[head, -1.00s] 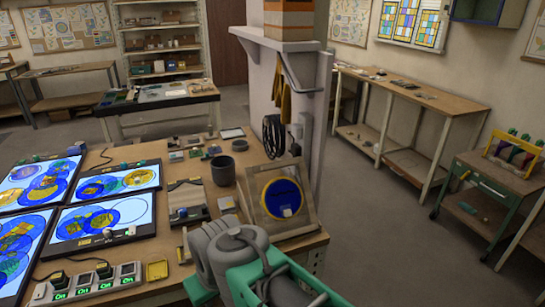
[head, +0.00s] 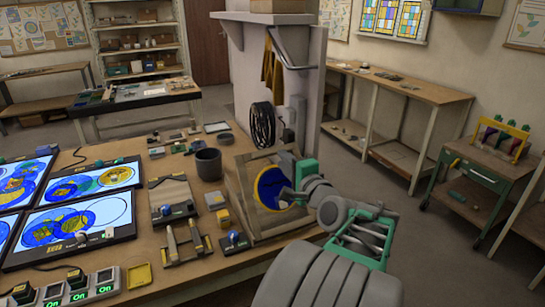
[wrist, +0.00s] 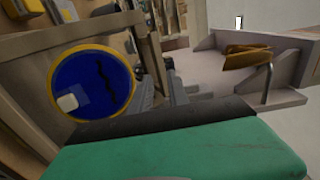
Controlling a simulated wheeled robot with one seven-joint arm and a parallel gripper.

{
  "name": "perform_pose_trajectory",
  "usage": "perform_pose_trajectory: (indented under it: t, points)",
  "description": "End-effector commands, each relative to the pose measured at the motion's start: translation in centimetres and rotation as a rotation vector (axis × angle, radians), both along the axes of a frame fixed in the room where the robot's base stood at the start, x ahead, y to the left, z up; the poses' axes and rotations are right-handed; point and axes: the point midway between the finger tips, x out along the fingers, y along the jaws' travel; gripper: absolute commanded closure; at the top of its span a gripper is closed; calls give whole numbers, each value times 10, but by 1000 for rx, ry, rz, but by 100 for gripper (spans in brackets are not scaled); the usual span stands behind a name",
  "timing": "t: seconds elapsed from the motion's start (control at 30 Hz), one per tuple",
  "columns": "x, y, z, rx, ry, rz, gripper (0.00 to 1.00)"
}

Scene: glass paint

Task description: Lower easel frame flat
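The easel frame (head: 235,190) is a wooden frame that stands tilted at the right end of the workbench. It carries a round blue disc (head: 271,186) with a yellow rim and a small pale patch. In the wrist view the disc (wrist: 92,85) and the wooden frame (wrist: 38,42) fill the left side. My gripper (head: 298,192) is at the right side of the easel frame, over part of it and the disc's right edge. In the wrist view its dark fingers (wrist: 168,88) are partly hidden behind its green body. I cannot tell whether they touch the frame or how far apart they are.
A dark cup (head: 208,164), small tools and a yellow tray (head: 139,276) lie left of the easel. Lit screens (head: 75,210) cover the bench's left side. A pale pillar (head: 300,90) stands behind the easel. A green cart (head: 480,180) is at right, with open floor between.

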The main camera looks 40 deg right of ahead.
Motion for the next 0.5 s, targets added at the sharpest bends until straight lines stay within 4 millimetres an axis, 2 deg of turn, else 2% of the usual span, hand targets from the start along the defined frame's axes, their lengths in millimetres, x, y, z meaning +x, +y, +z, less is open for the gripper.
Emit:
perform_pose_trajectory:
  t: [0.3,0.5]
  points:
    - [57,-13,-1,-1,4,7,79]
    - [71,-18,-2,-4,4,4,79]
